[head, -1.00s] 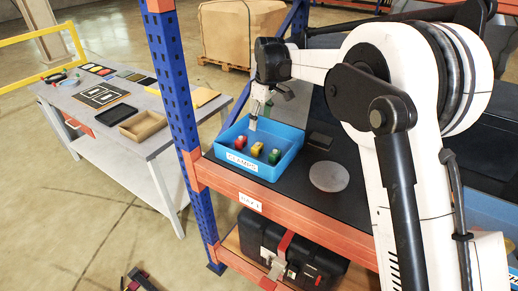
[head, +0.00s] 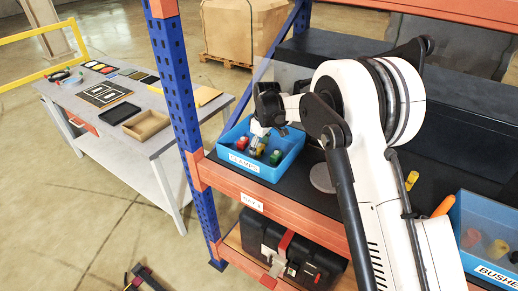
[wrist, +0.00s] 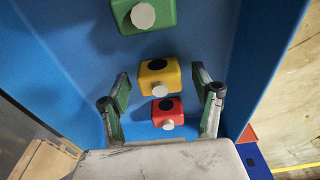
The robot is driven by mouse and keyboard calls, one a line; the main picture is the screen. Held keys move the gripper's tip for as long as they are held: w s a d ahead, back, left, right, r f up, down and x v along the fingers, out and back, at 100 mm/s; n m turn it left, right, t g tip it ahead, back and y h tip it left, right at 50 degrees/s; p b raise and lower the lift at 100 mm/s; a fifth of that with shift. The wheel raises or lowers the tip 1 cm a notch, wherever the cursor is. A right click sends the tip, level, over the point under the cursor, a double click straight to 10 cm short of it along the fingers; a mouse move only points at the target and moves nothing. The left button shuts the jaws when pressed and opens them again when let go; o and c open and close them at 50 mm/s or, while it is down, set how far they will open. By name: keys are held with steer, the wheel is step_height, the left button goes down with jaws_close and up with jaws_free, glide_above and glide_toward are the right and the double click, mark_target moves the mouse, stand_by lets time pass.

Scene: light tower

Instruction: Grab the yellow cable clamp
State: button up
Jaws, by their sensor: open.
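The yellow clamp (wrist: 173,76) lies in the blue bin labelled CLAMPS (head: 250,167), between a green clamp (wrist: 150,29) and a red clamp (wrist: 176,104). My gripper (wrist: 161,84) is open, pointing down into the bin. In the wrist view its fingertips show on either side of the yellow clamp, with a gap on both sides. The red clamp shows nearer my palm. In the head view my gripper (head: 259,142) is over the clamps and hides part of them; the green clamp (head: 275,157) shows at its right.
The bin walls stand close around my gripper. A grey disc (head: 321,178) lies on the shelf right of the bin. A second blue bin (head: 482,226) with coloured parts stands further right. A blue rack post (head: 175,90) rises at left.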

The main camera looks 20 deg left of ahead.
steer(key=shift+f, duration=0.35)
steer(key=c, duration=1.2)
steer(key=shift+c, duration=0.2)
steer(key=shift+r, duration=0.1)
